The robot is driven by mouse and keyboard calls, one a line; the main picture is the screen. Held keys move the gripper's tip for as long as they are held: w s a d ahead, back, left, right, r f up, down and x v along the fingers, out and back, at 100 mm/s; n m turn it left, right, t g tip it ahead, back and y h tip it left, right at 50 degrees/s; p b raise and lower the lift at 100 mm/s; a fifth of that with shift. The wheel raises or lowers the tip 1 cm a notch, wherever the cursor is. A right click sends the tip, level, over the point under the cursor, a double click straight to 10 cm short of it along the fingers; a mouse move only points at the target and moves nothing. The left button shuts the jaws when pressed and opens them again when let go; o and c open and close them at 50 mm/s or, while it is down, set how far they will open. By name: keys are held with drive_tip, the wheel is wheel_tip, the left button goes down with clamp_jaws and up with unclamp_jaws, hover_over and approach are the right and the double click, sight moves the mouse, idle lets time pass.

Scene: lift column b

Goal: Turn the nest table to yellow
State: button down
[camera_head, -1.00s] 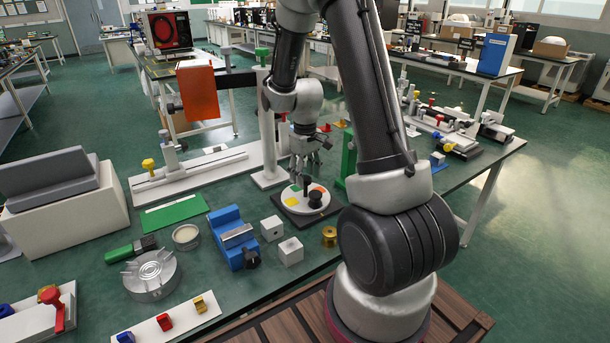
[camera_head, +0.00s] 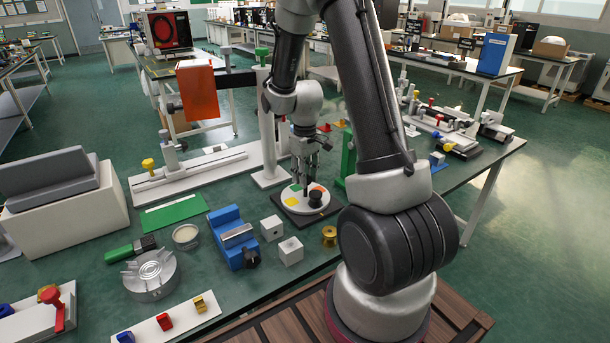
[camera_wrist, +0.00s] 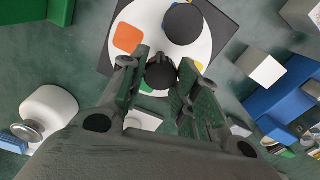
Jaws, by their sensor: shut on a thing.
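The nest table is a round white disc (camera_head: 304,208) on a square black base (camera_head: 329,208), with green, yellow and orange patches on top. A round black hub (camera_head: 315,199) stands on it, also seen in the wrist view (camera_wrist: 183,24). The wrist view also shows an orange patch (camera_wrist: 127,38) on the white disc (camera_wrist: 146,17). My gripper (camera_head: 306,178) points down over the disc. Its fingers are shut on a dark upright knob (camera_wrist: 160,76) near the disc's edge. The fingers and wrist hide part of the disc.
A green upright (camera_head: 349,155) stands close right of the disc, and a white post (camera_head: 268,150) close left. White cubes (camera_head: 291,251), a brass spool (camera_head: 329,236) and a blue vise (camera_head: 226,229) lie in front. Little free room surrounds the disc.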

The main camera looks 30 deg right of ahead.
drive_tip(key=shift+n, duration=8.9)
drive_tip(key=c, duration=1.1)
unclamp_jaws()
drive_tip(key=shift+o, duration=0.2)
